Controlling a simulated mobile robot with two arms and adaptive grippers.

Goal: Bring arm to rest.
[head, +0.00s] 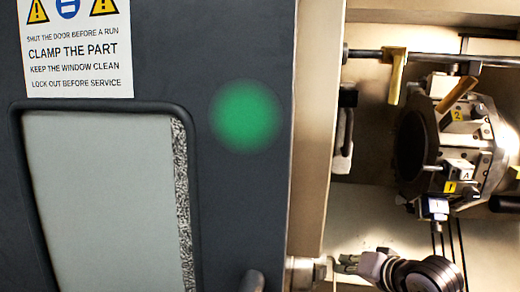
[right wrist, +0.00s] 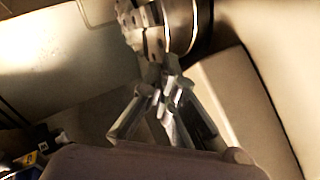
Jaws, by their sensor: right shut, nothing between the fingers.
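My right gripper (head: 347,264) shows low at the right of the head view, inside the machine opening, with its fingers pointing left. Its grey wrist (head: 432,275) is to the right of it. The right gripper also shows in the right wrist view (right wrist: 165,82), where its fingers meet, shut with nothing between them. In the head view its tips are close to a metal fitting (head: 305,271) by the door edge; I cannot tell whether they touch. My left gripper is in neither view.
The dark machine door (head: 240,190), with a pale window (head: 105,200) and a warning sign (head: 75,50), fills the left. A tool turret (head: 455,135) stands at the right, above my right wrist. A horizontal bar (head: 375,54) runs near the top.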

